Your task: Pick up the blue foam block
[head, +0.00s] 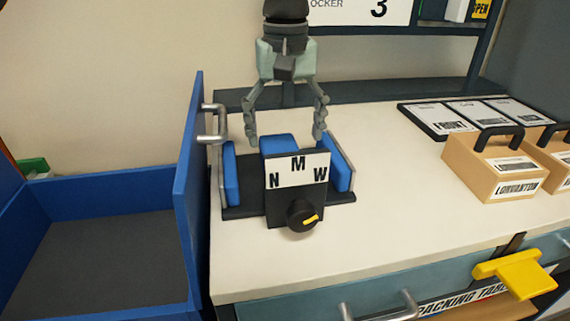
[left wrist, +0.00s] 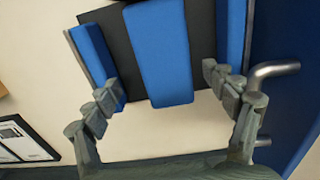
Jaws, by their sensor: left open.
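The blue foam block (head: 278,145) sits in the middle of a dark fitting stand (head: 245,209), between two blue side pads (head: 231,174). The dial panel in front hides its lower part in the head view. In the left wrist view the block (left wrist: 158,50) runs lengthwise between the pads. My left gripper (head: 285,137) is open and points down over the stand, with one finger toward each side of the block. My right gripper is not in view.
A front panel (head: 298,170) marked N, M, W carries a black knob. A blue wall with a metal handle (head: 212,123) stands close on the left, beside a blue bin (head: 100,185). Tan handled boxes (head: 495,170) and labelled cards (head: 475,117) are at right. The middle white tabletop is clear.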

